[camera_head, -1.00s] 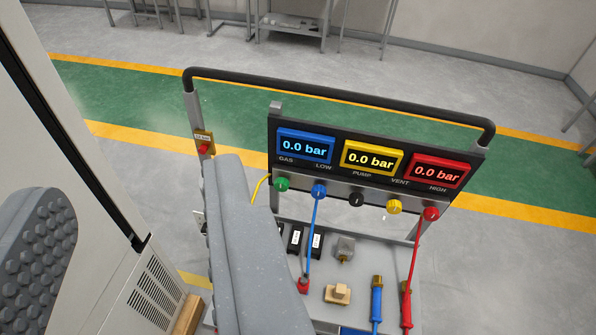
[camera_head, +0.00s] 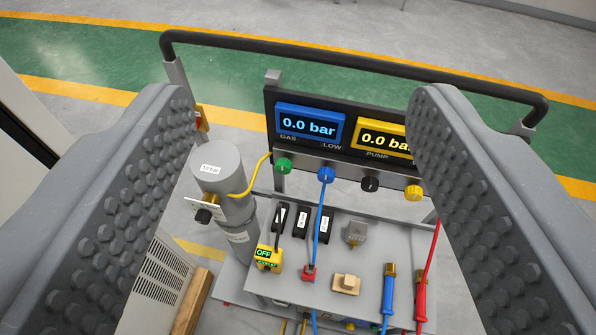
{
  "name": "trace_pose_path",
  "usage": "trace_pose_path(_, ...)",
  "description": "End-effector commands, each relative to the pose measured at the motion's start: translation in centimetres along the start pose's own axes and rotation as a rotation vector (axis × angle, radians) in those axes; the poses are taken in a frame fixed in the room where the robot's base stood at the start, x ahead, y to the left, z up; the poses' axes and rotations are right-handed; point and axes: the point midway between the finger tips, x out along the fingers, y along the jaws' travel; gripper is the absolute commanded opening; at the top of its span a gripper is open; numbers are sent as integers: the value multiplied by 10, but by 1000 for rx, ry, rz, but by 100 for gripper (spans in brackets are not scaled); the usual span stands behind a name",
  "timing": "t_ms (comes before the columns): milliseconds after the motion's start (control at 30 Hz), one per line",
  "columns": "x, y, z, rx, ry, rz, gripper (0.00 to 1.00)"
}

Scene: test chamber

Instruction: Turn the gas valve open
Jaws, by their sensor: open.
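The gas valve is a green knob (camera_head: 284,166) under the GAS label, at the left end of the panel's knob row. The blue display (camera_head: 309,125) above it reads 0.0 bar. My gripper (camera_head: 305,115) is open, with one studded grey finger at the left and one at the right of the view. The green knob shows in the gap between the fingers, and neither finger appears to touch it. The right finger hides the panel's right part.
A blue knob (camera_head: 326,174), a black knob (camera_head: 370,183) and a yellow knob (camera_head: 413,193) sit right of the green one. A grey gas cylinder (camera_head: 216,164) with a yellow hose stands left. A black handrail (camera_head: 350,62) runs behind the panel.

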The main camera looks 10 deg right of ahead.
Motion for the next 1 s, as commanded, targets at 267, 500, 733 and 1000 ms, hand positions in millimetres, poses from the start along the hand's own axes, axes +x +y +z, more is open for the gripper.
trace_pose_path(267, 151, -22, 141, -57, -71, 217, 59)
trace_pose_path(500, 271, -55, 289, -120, -121, 292, 59)
trace_pose_path(733, 332, -76, 395, -147, -164, 295, 59)
trace_pose_path(1000, 352, -80, 418, -151, -173, 291, 59)
